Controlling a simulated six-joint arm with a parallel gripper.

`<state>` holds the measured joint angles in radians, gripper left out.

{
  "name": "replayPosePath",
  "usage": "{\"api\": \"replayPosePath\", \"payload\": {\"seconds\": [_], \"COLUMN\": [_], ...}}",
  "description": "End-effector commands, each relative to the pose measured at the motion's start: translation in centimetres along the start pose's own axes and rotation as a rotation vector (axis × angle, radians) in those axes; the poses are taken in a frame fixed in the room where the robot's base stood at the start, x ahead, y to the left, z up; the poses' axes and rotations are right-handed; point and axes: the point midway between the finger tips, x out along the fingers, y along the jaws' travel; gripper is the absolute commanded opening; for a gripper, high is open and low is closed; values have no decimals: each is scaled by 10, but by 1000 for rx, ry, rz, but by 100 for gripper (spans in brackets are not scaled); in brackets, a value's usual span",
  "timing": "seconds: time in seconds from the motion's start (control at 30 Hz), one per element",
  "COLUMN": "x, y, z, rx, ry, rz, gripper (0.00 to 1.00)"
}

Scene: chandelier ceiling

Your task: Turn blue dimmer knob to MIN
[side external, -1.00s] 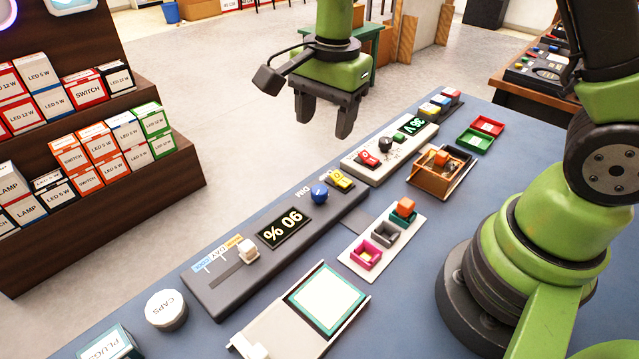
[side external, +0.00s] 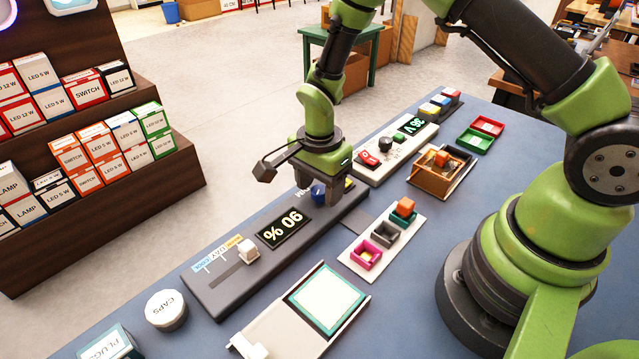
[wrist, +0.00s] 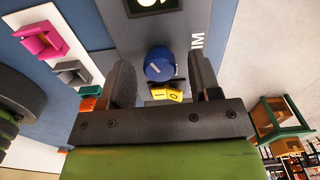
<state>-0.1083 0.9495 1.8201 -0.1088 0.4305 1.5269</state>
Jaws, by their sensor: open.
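The blue dimmer knob (side external: 318,190) sits on the dark dimmer panel (side external: 217,290), beside a display reading 90 % (side external: 284,229). In the wrist view the round blue knob (wrist: 159,64) shows a pale pointer line and lies between my two fingers. My gripper (side external: 325,192) is open and lowered over the knob, with a finger on either side. In the wrist view my gripper (wrist: 163,80) shows clear space between each finger and the knob. The yellow rocker switch (wrist: 167,94) is just beside the knob, close to the gripper body.
A white slider (side external: 248,250) stands on the same panel. A panel with a red switch (side external: 368,159) and a 36 V display lies behind. Small coloured bins (side external: 366,257) and a white pad with a teal border (side external: 326,299) are to the right and front.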

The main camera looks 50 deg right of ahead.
Motion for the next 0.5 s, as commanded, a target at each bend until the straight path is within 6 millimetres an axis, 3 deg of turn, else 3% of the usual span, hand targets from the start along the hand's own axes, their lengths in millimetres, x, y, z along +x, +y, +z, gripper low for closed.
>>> {"api": "replayPosePath", "payload": {"seconds": [0.23, 0.43, 0.5], "x": [1, 1, 1], "y": [0, 0, 0], "z": [0, 0, 0], "rx": [0, 0, 0], "ry": [0, 0, 0], "rz": [-1, 0, 0], "gripper": [57, 13, 8]}}
